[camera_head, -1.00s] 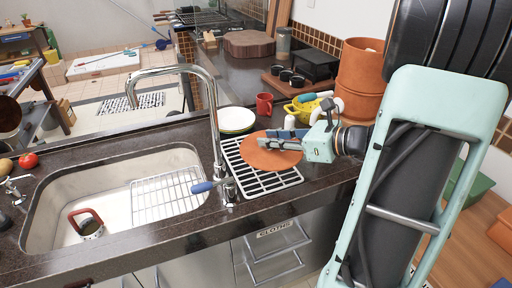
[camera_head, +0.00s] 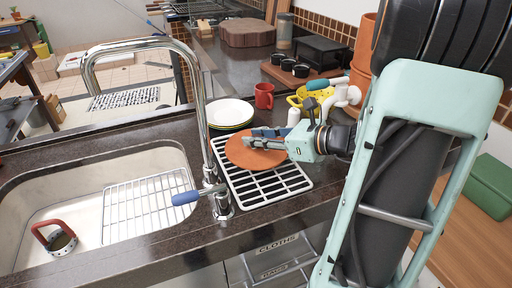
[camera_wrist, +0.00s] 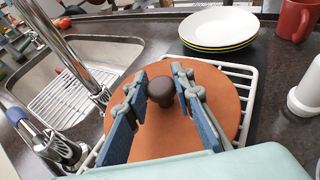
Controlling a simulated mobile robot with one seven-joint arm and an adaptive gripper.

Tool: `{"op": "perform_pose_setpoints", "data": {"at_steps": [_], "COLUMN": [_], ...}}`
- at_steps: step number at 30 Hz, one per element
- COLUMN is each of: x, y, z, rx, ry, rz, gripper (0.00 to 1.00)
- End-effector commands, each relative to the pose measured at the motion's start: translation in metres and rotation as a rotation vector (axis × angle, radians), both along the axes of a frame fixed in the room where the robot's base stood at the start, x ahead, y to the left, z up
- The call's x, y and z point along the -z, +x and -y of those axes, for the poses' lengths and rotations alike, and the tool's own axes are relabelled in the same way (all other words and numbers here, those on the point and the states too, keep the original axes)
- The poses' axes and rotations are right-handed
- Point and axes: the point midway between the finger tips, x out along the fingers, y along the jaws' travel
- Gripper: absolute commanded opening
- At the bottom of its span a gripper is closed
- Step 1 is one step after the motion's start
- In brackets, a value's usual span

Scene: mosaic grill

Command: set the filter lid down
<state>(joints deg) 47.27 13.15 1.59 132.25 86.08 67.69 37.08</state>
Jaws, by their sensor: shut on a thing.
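The filter lid is a round terracotta disc (camera_head: 240,155) with a dark brown knob. In the head view it lies over the back part of the white drying rack (camera_head: 285,186), right of the tap. My gripper (camera_head: 263,139) is shut on the lid's knob from the right. In the wrist view the knob (camera_wrist: 160,92) sits between the two blue-padded fingers of my gripper (camera_wrist: 160,76), and the disc (camera_wrist: 234,92) spreads out beneath them. The lid looks about level. I cannot tell whether its underside touches the rack bars.
The tap (camera_head: 205,120) and sink (camera_head: 28,205) are left of the lid. Stacked plates (camera_head: 230,111) and a red mug (camera_head: 264,95) stand behind it. A white bottle (camera_head: 294,117), a yellow colander (camera_head: 300,98) and terracotta pots (camera_head: 362,60) are to the right. The counter's front edge is close.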

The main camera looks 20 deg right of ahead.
Motion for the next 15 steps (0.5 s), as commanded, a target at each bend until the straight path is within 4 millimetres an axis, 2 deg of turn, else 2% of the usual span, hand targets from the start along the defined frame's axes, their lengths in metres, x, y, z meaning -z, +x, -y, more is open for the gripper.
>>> {"op": "perform_pose_setpoints", "data": {"at_steps": [1,6,15], "x": [0.010,0.031,0.031], "y": [-0.001,-0.003,-0.003], "z": [-0.001,-0.003,-0.004], "rx": [0.001,0.005,0.005], "ry": [0.000,0.002,0.001], "rz": [0.000,0.000,0.001], "gripper": [0.00,0.00,0.00]}}
